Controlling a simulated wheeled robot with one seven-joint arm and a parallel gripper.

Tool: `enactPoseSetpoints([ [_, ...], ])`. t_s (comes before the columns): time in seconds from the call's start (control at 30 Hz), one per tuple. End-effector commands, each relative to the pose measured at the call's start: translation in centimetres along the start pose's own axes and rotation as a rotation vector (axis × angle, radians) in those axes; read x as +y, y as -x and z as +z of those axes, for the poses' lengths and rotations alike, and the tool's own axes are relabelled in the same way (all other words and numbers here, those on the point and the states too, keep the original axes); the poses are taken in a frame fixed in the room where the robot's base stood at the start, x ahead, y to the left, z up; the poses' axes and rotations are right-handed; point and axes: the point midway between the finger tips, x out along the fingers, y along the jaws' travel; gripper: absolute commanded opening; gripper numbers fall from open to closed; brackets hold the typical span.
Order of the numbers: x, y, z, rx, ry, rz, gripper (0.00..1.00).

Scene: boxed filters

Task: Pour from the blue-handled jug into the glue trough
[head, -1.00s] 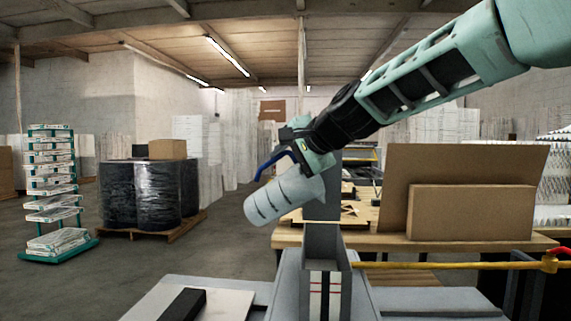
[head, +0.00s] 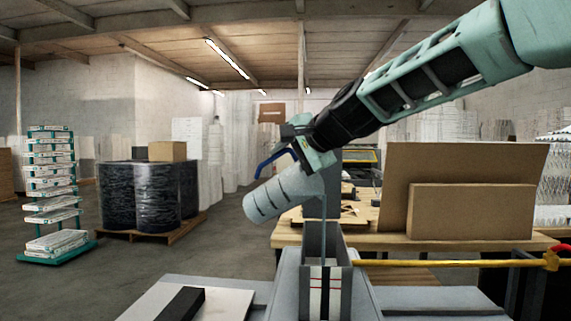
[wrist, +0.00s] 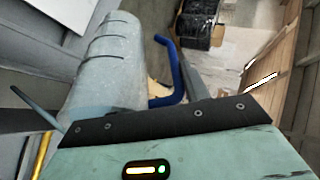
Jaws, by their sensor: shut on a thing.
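The jug (head: 280,198) is a pale grey translucent cylinder with dark level marks and a blue handle (head: 270,163). It is tipped far over, held in the air by my gripper (head: 312,150), which is shut on it. In the wrist view the jug (wrist: 103,65) and its blue handle (wrist: 178,75) lie just beyond the jaws. A thin blue-grey stream (head: 323,215) drops from the jug's right end into the glue trough (head: 340,246), a tall grey channel below it. The trough's front has a strip with red marks and a dark band (head: 325,290). The trough's inside is mostly hidden.
A wooden bench (head: 385,240) with cardboard sheets (head: 471,211) stands behind on the right. A yellow pipe (head: 450,263) crosses the right side. A black-wrapped pallet load (head: 150,195) and a teal rack (head: 53,200) stand on the floor at left.

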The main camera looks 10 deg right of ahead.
Motion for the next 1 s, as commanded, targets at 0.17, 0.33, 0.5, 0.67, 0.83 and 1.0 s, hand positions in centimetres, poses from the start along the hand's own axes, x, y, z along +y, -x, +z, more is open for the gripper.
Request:
enactPoseSetpoints([
  [0.17,-0.01,0.06,-0.04,0.001,-0.003,-0.01,0.0],
  [0.33,0.06,0.08,-0.05,0.001,-0.005,-0.016,0.0],
  [0.5,0.13,0.1,-0.05,0.001,-0.007,-0.022,0.0],
  [0.67,0.19,0.12,-0.05,0.001,-0.008,-0.027,0.0],
  [0.83,0.26,0.14,-0.06,0.0,-0.01,-0.033,0.0],
  [1.0,0.33,0.16,-0.07,0.0,-0.012,-0.039,0.0],
])
